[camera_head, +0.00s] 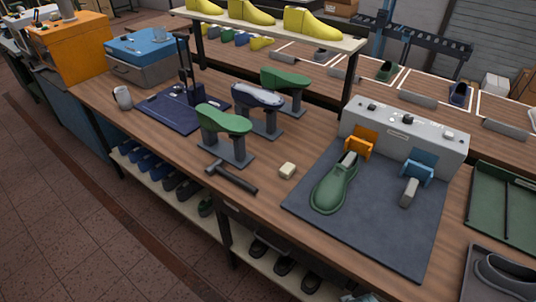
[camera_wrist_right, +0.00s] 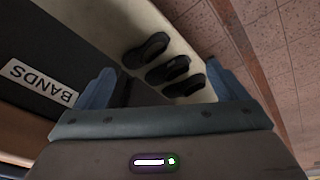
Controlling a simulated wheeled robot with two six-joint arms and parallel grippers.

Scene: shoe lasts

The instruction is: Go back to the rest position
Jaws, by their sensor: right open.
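My right gripper (camera_wrist_right: 159,72) shows in the right wrist view. Its two blue-grey fingers stand wide apart with nothing between them. Beyond them is a pale lower shelf with several dark shoes (camera_wrist_right: 168,70). A dark front with a white "BANDS" label (camera_wrist_right: 38,82) is at the left. Neither gripper shows in the head view, and my left gripper is in no view. On the workbench (camera_head: 265,206) in the head view, a green shoe last (camera_head: 333,190) lies on a dark mat (camera_head: 395,240), by the orange block of a grey machine (camera_head: 405,133).
Green lasts (camera_head: 223,120) and a dark one with a pale top (camera_head: 257,97) sit on stands mid-bench. A hammer (camera_head: 232,178) and a small pale block (camera_head: 287,171) lie nearby. A green tray (camera_head: 485,205) is at the right. Yellow lasts (camera_head: 313,22) line the upper shelf.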

